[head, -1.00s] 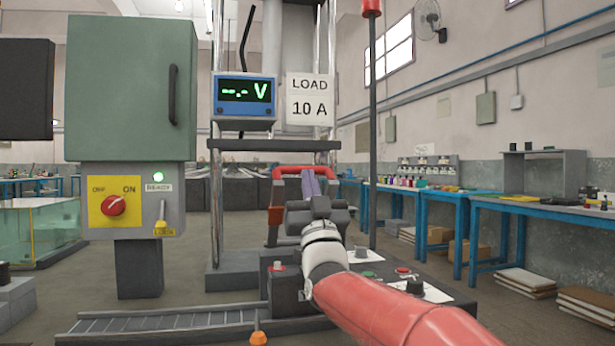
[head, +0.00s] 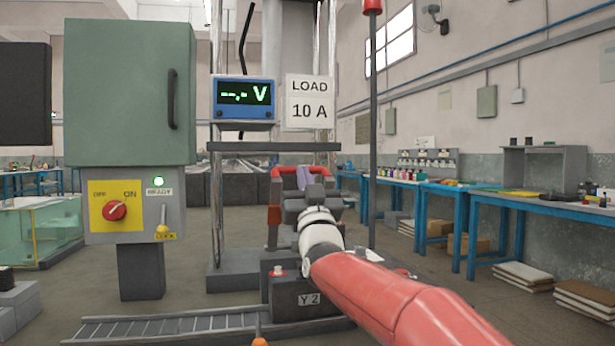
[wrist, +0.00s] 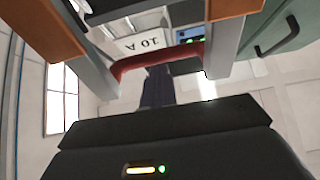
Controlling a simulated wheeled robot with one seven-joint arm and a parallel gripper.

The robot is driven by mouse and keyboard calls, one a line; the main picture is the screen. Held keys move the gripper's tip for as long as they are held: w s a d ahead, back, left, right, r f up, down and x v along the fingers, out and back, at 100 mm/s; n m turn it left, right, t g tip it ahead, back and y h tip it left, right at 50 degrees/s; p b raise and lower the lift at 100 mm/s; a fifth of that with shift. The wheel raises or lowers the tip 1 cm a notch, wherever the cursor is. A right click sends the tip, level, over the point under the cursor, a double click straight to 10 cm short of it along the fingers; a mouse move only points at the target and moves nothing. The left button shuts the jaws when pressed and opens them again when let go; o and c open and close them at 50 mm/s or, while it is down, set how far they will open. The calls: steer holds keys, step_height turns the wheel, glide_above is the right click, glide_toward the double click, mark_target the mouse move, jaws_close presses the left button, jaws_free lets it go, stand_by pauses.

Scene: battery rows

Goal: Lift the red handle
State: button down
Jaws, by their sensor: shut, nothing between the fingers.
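The red handle (head: 305,170) is a bar bridging a grey frame, ahead of my arm in the head view. It also shows in the wrist view (wrist: 160,61), running across between two grey uprights. My gripper (head: 304,177) is at the handle, its narrow greyish-purple fingers pointing up in front of it. In the wrist view the fingers (wrist: 157,80) are together, with nothing between them, and their tips reach close to the bar. I cannot tell whether they touch it. My red and white arm hides part of the frame below.
A green cabinet (head: 130,95) with a red switch (head: 115,210) stands at the left. A meter (head: 244,97) and a LOAD 10 A sign (head: 309,101) hang above. A dark box (head: 290,285) and a roller track (head: 180,326) lie low in front. Blue benches (head: 470,188) line the right.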

steer(key=w+a+r+g+p, duration=0.2)
steer(key=w+p, duration=0.3)
steer(key=w, duration=0.1)
steer(key=shift+w+g+h, duration=0.3)
steer(key=shift+w+h, duration=0.05)
steer(key=shift+h, duration=0.05)
steer(key=shift+r, duration=0.1)
steer(key=shift+d, duration=0.1)
